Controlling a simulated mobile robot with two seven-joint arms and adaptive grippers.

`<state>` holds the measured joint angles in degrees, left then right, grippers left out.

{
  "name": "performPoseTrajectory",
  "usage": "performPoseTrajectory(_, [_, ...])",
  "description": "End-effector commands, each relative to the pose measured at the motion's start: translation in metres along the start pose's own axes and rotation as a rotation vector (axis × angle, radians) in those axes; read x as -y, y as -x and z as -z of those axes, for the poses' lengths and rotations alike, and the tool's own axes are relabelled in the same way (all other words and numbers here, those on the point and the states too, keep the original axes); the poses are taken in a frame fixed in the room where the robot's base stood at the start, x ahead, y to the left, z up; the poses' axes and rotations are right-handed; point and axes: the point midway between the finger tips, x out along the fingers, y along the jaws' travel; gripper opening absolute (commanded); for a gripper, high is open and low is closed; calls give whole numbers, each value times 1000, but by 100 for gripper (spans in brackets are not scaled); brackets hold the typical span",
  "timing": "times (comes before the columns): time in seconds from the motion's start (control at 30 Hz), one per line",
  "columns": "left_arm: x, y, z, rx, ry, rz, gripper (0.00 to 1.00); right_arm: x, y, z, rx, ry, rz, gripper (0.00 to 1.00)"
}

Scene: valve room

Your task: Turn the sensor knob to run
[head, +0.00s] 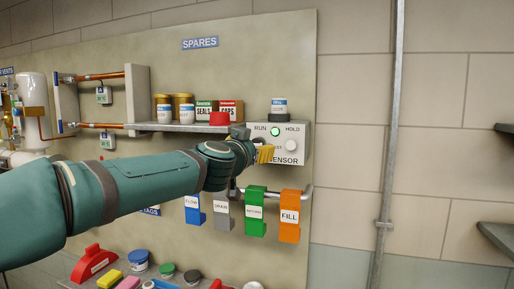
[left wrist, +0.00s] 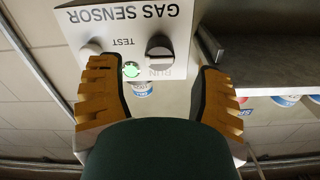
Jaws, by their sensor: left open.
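In the left wrist view the box (left wrist: 125,18) appears upside down, with a dark knob (left wrist: 159,52) by RUN and a pale control (left wrist: 91,48) by TEST. My left gripper (head: 264,153) is in front of the box and hides the dark knob in the head view. Its fingers (left wrist: 152,88) are open with nothing between them; the knob is ahead, apparently apart. The knob's exact pointing is unclear.
A shelf (head: 180,127) with jars, cartons and a red cap stands left of the box. Blue, grey, green and orange tags (head: 255,211) hang from a rail below. A vertical pipe (head: 390,130) runs at right. The wall between box and pipe is clear.

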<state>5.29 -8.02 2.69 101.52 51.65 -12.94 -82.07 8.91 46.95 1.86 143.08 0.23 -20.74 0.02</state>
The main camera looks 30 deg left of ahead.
Motion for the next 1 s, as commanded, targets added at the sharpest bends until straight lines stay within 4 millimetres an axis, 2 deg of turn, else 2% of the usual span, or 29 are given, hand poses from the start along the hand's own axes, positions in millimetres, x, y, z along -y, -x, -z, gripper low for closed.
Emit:
performPoseTrajectory(0.1, [-1,-20,-1,1,-1,-1,66,-1,-2,0,0,0,0,47])
performPoseTrajectory(0.3, [0,-39,0,0,0,-1,66,-1,-2,0,0,0,-1,47])
performPoseTrajectory(0.7, [0,-43,0,0,-1,0,64,-1,-3,0,0,0,-1,47])
performPoseTrajectory(0.77, [0,-43,0,0,-1,0,43,-1,-3,0,0,0,-1,47])
performPoseTrajectory(0.8, [0,-43,0,0,-1,0,29,-1,-3,0,0,0,-1,47])
performPoseTrajectory(0.9, [0,-43,0,0,-1,0,0,-1,-3,0,0,0,-1,47])
performPoseTrajectory(1.0, [0,-43,0,0,0,0,0,-1,-3,0,0,0,-1,47])
